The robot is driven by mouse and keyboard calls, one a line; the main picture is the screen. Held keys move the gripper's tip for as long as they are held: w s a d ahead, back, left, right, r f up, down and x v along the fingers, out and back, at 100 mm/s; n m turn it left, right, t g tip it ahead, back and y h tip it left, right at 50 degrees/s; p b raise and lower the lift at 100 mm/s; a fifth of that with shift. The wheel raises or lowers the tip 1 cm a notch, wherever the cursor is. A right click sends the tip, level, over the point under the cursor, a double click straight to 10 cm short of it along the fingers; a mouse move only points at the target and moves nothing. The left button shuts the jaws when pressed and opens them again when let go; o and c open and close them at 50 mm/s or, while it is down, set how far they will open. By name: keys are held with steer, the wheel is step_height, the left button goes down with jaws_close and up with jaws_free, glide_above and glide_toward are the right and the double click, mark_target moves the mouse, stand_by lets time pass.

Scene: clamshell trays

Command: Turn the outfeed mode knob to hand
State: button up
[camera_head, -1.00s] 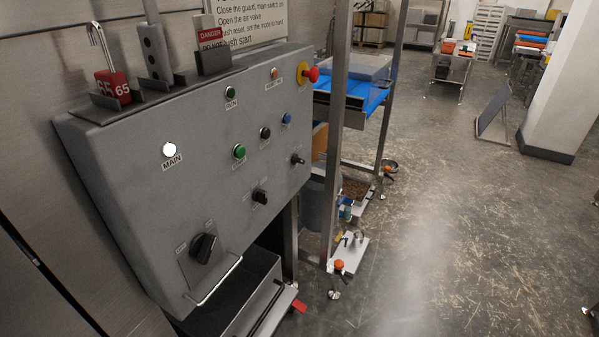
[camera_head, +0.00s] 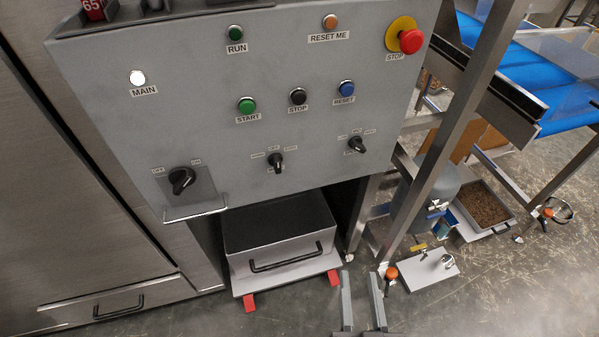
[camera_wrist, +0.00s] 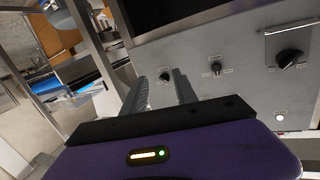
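The grey control panel (camera_head: 225,100) carries two small black selector knobs in its lower part, a middle knob (camera_head: 277,163) and a right knob (camera_head: 356,145). Their labels are too small to read, so I cannot tell which is the outfeed mode knob or its setting. In the wrist view these small knobs also show, one (camera_wrist: 165,76) lying between the fingertips in the picture and one (camera_wrist: 215,68) beside it. My gripper (camera_head: 360,274) is open and empty, low in front of the panel and apart from the knobs. It also shows in the wrist view (camera_wrist: 158,76).
A larger black rotary switch (camera_head: 181,181) sits at the panel's lower left, above a metal handle bar (camera_head: 196,214). A red stop button (camera_head: 410,41) is at upper right. A steel post (camera_head: 447,150) and blue conveyor (camera_head: 530,75) stand right. A grey drawer bin (camera_head: 280,240) is below.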

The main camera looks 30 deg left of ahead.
steer(key=w+a+r+n+g+y, duration=0.1)
steer(key=w+a+r+n+y, duration=0.2)
steer(key=a, duration=0.6)
steer(key=n+g+y, duration=0.2)
glide_toward(278, 168)
steer(key=x, duration=0.2)
steer(key=p+x, duration=0.2)
steer(key=x, duration=0.5)
steer(key=shift+w+a+r, duration=0.1)
steer(key=shift+c, duration=0.4)
jaws_close()
